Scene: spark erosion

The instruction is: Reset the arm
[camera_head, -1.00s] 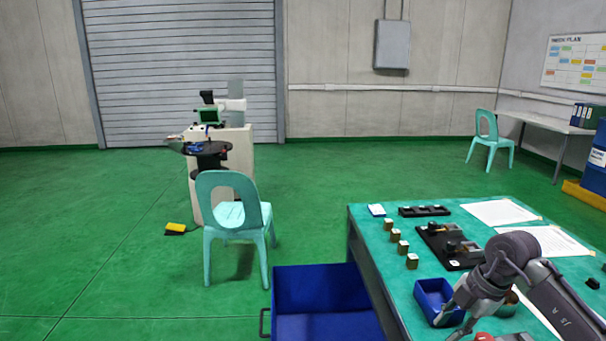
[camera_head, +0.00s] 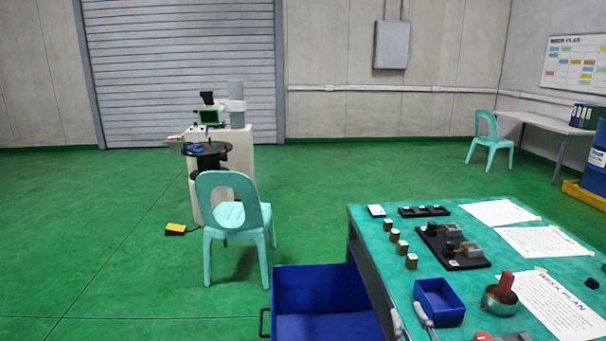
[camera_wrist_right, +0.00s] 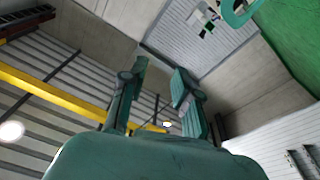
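My right gripper (camera_head: 407,310) shows only by its grey fingertips at the bottom edge of the head view, by the table's near left edge and left of the small blue bin (camera_head: 439,301). In the right wrist view the gripper (camera_wrist_right: 160,76) has its two fingers apart, with nothing between them. Its fingers point up, with walls and ceiling behind. The rest of the right arm is out of the head view. My left gripper is in neither view.
The green-topped table (camera_head: 470,215) carries several small blocks, a black fixture (camera_head: 452,247), a metal cup (camera_head: 499,300) and papers. A large blue crate (camera_head: 318,283) stands left of it. A chair (camera_head: 236,216) stands farther left. The floor between is clear.

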